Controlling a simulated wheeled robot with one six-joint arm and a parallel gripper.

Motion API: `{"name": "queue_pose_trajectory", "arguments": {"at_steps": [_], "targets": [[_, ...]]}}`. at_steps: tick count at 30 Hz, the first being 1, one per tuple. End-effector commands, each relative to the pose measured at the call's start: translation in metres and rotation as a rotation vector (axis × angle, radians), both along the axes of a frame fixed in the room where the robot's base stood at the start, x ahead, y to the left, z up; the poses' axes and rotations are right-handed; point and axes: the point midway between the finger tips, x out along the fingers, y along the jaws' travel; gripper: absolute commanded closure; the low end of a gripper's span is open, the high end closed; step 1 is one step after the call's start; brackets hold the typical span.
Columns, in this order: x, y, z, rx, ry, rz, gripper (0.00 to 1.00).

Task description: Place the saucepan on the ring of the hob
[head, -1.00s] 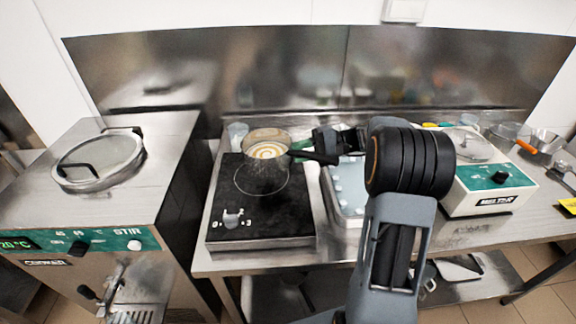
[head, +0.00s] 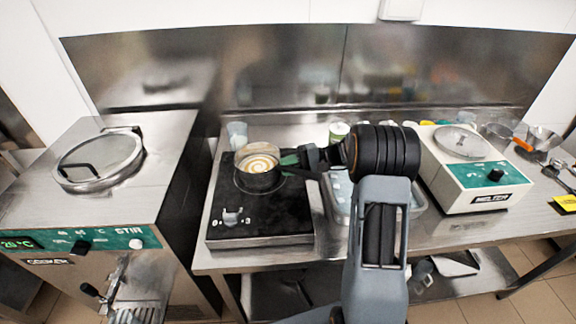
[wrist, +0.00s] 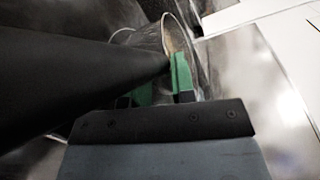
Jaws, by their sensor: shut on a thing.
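The saucepan (head: 258,178) is steel with a pale swirled content and sits over the ring (head: 240,188) of the black hob (head: 280,218). It looks upright and covers most of the ring. I cannot tell whether its base touches the hob. My gripper (head: 290,160), with green fingertips, is shut on the saucepan's handle, at the pan's right side. The handle is mostly hidden by my gripper in the head view. In the wrist view the green fingers (wrist: 162,85) are beside the dark handle (wrist: 70,75), with part of the pan's rim beyond.
A clear cup (head: 237,134) stands behind the hob at its left. A lidded tub (head: 339,131) and a tray (head: 340,195) are right of the hob. The melter (head: 480,180) stands further right. The cooker (head: 85,215) is on the left, across a gap.

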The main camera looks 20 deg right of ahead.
Motion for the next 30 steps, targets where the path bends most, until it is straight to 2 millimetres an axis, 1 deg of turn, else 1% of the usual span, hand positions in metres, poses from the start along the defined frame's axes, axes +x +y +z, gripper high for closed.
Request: {"name": "queue_pose_trajectory", "arguments": {"at_steps": [2, 3, 11, 17, 20, 23, 30], "targets": [[0.000, 0.000, 0.000, -0.001, 0.001, 0.000, 1.00], [0.000, 0.000, -0.002, -0.004, 0.005, 0.000, 0.75], [0.000, 0.000, -0.001, -0.002, 0.004, 0.000, 0.51], [0.000, 0.000, -0.001, -0.002, 0.004, 0.000, 0.51], [-0.001, -0.004, -0.001, -0.002, 0.004, -0.001, 0.51], [-0.001, -0.014, -0.001, -0.002, 0.003, -0.002, 0.51], [-0.006, -0.059, 0.005, -0.002, 0.002, -0.004, 0.51]]}}
